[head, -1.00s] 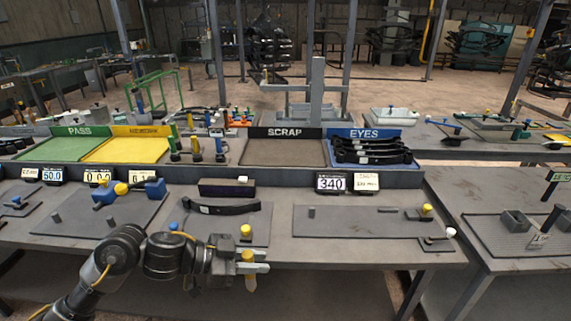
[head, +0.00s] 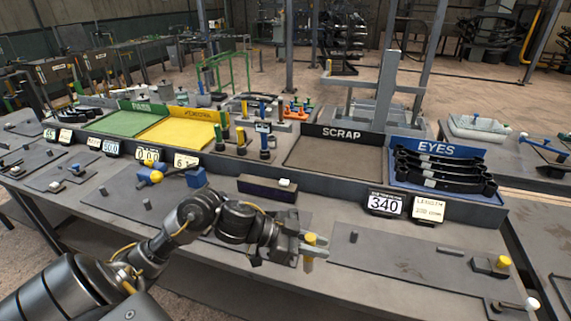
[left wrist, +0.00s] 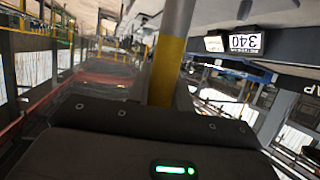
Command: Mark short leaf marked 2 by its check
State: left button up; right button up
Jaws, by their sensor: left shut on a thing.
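My left gripper (head: 312,246) is in front of the bench middle, shut on a yellow-banded marker (head: 310,240). In the left wrist view the marker (left wrist: 172,65) shows as a grey rod with a yellow band, rising from between the jaws. The fixture plate behind my left arm is mostly covered, and I cannot make out a leaf on it now. Several black leaves (head: 445,170) lie stacked in the blue EYES tray (head: 400,185). No mark "2" can be read on any leaf. My right gripper is out of view.
A grey SCRAP tray (head: 335,157), a yellow tray (head: 180,132) and a green PASS tray (head: 110,122) line the bench back. A display reading 340 (head: 384,203) stands before EYES. Upright tools (head: 263,142) stand between trays. A dark block (head: 267,188) lies behind my arm.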

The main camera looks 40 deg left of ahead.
pick_arm(q)
jog(key=w+a+r+n+t+y+p, duration=0.4)
jog(key=w+a+r+n+t+p, duration=0.15)
jog(key=w, duration=0.35)
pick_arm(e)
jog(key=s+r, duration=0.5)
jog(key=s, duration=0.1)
pick_arm(q)
jog(key=w+a+f+n+t+y+p, duration=0.1)
jog(key=w+a+n+y+p, duration=0.2)
jog(key=a, duration=0.5)
jog(key=w+a+f+n+t+y+p, duration=0.1)
jog(key=a+n+y, duration=0.3)
jog(key=a, duration=0.5)
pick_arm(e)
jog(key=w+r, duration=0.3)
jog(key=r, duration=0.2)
pick_arm(q)
notch_tip(320, 180, down, 6)
jog(key=y+b, duration=0.2)
jog(key=b, duration=0.4)
jog(key=shift+w+a+m+b, duration=0.2)
jog(key=shift+w+m+b, duration=0.05)
jog(key=shift+m+b, duration=0.1)
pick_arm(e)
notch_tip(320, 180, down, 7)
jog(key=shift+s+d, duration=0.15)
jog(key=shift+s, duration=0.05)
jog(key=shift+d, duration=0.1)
